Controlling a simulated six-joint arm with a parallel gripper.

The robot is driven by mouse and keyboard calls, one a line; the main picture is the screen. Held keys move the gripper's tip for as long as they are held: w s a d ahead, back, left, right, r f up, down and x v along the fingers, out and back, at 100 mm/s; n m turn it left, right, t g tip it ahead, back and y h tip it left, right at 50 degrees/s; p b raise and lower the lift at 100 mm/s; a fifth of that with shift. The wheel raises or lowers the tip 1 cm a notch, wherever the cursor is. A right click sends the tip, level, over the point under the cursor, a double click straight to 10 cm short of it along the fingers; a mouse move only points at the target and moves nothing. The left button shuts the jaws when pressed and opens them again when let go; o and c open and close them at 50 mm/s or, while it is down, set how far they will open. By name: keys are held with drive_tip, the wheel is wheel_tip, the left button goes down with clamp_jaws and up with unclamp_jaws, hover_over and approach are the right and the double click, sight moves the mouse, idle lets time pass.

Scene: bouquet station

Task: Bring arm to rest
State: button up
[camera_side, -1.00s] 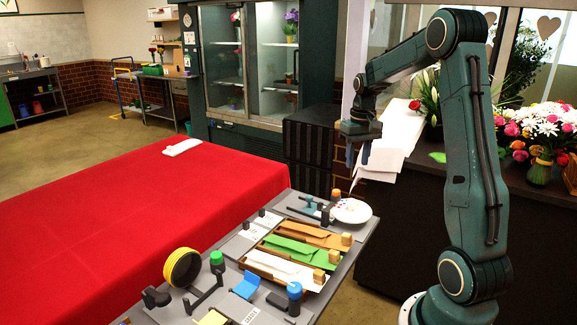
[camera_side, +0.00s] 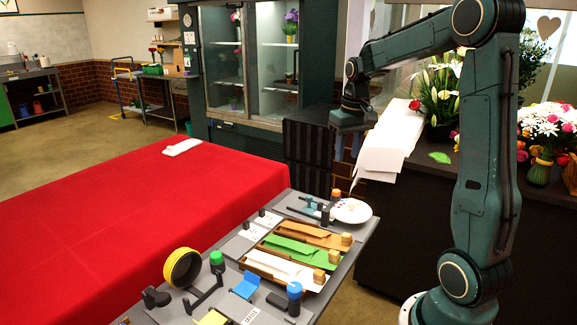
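My arm rises at the right, bends at the top and reaches left to the gripper. The gripper is clear of the station and of the red table (camera_side: 130,215).
The grey station (camera_side: 368,232) holds a white plate (camera_side: 351,211), trays of brown, green and white paper, and a yellow roll (camera_side: 182,267). White paper sheets (camera_side: 388,150) hang at the counter. Flowers (camera_side: 545,130) stand at right. The red table is mostly bare.

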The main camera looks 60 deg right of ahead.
drive_tip(key=s+a+r+n+t, duration=0.1)
drive_tip(key=s+a+r, duration=0.1)
drive_tip(key=a, duration=0.5)
drive_tip(key=s+a+r+n+t, duration=0.1)
drive_tip(key=s+a+r+n, duration=0.15)
drive_tip(key=a, duration=0.35)
drive_tip(key=s+a+n+t, duration=0.2)
drive_tip(key=s+a, duration=0.7)
drive_tip(key=a, duration=0.2)
drive_tip(key=shift+s+f+t, duration=0.3)
drive_tip(key=shift+s+f, duration=0.1)
drive_tip(key=shift+f, duration=0.05)
drive_tip(key=shift+n, duration=0.25)
